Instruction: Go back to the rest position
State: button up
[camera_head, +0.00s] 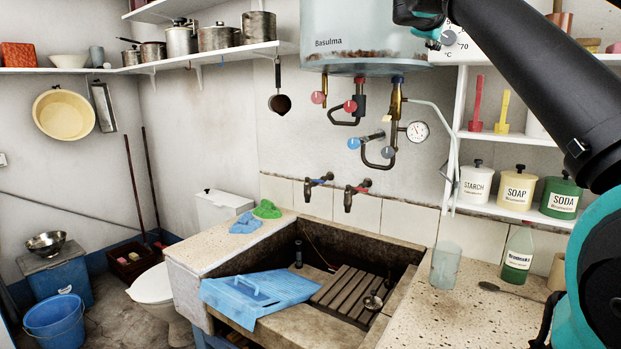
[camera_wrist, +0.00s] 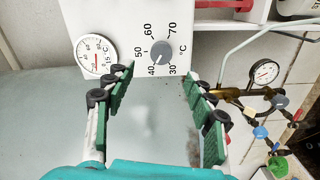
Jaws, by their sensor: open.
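My gripper (camera_wrist: 158,88) is open and empty in the wrist view, with its two green-padded fingers apart. Beyond them is the grey temperature knob (camera_wrist: 160,52) on the white control panel, marked 30 to 70 °C. The knob lies between the finger directions, and nothing is held. In the head view the knob (camera_head: 448,38) shows on the boiler (camera_head: 345,35) at the top. My arm reaches in from the right to the boiler's upper right, and the top edge cuts off part of its end.
A round gauge (camera_wrist: 95,54) sits beside the knob. Pipes and valves with red and blue handles (camera_head: 350,106) hang below the boiler. Shelves with jars (camera_head: 516,188) stand to the right.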

jog(key=x, duration=1)
jog(key=shift+w+d, duration=0.25)
jog(key=shift+w, duration=0.1)
jog(key=shift+s+a+n, duration=0.15)
jog(key=shift+n, duration=0.85)
jog(key=n, duration=0.9)
jog(key=shift+n, duration=0.3)
jog(key=shift+s+a+n, duration=0.2)
jog(key=shift+s+n, duration=0.05)
jog(key=shift+n, duration=0.05)
send_near(448, 37)
jog(key=shift+w+d, duration=0.1)
jog(key=shift+w, duration=0.05)
jog(key=shift+d+f, duration=0.1)
